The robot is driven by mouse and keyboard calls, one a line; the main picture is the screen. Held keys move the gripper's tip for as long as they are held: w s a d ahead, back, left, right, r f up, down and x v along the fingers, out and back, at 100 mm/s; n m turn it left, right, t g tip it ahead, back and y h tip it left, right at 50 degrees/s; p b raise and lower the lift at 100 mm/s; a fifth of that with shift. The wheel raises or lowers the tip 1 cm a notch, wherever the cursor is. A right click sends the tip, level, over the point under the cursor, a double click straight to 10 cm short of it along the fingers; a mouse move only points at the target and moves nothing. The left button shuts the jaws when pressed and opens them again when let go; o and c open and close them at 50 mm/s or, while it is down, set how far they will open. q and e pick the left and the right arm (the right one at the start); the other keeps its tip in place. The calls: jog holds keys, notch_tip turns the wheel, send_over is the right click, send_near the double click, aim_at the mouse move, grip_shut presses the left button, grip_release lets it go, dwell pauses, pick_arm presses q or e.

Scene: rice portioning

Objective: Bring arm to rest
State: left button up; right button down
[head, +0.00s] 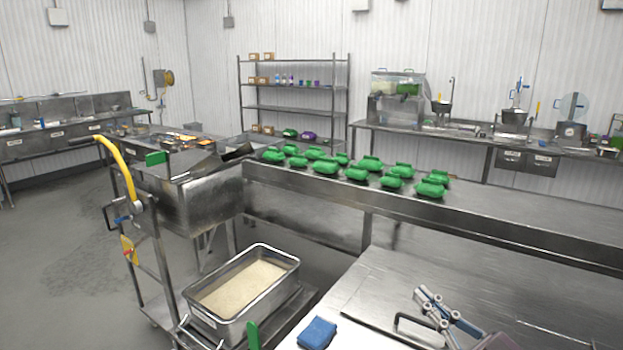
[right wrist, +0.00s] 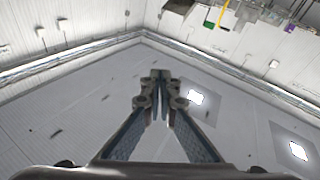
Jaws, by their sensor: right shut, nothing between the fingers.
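My right gripper (head: 449,316) shows at the bottom right of the head view, above the near steel table (head: 400,275). In the right wrist view my right gripper (right wrist: 158,80) has its fingertips together, with nothing between them, and points toward the ceiling and upper walls. No object touches it. My left gripper is not in view.
A steel pan of rice (head: 292,265) sits on a cart at lower centre. A blue cloth (head: 318,333) lies on the near table's left corner. Open floor (head: 60,235) lies at left.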

jog(key=s+d+f+m+g+h, duration=0.2)
jog(key=s+d+f+m+h, duration=0.25)
jog(key=f+h, duration=0.3)
jog(key=s+d+f+m+g+h, duration=0.2)
jog(key=s+d+f+m+h, duration=0.25)
jog(key=f, duration=0.45)
jog(key=s+a+f+n+g+y, duration=0.1)
jog(key=s+a+f+g, duration=0.2)
jog(key=s+f, duration=0.3)
jog(key=s+a+f+n+g, duration=0.1)
jog(key=s+a+f+g, duration=0.25)
jog(key=s, duration=0.45)
jog(key=s+a+f+n+g+y, duration=0.1)
jog(key=s+a+f+g, duration=0.3)
jog(key=s, duration=0.3)
notch_tip(320, 180, down, 27)
jog(key=s, duration=0.1)
jog(key=s+d+f+g, duration=0.1)
jog(key=s+d+f, duration=0.1)
jog(key=s+f, duration=0.6)
jog(key=s+d+f+g, duration=0.1)
jog(key=s+f, duration=0.7)
jog(key=s, duration=0.1)
jog(key=shift+s+d+f+h+b, duration=0.2)
jog(key=shift+d+h+b, duration=0.1)
jog(key=shift+d+b, duration=0.1)
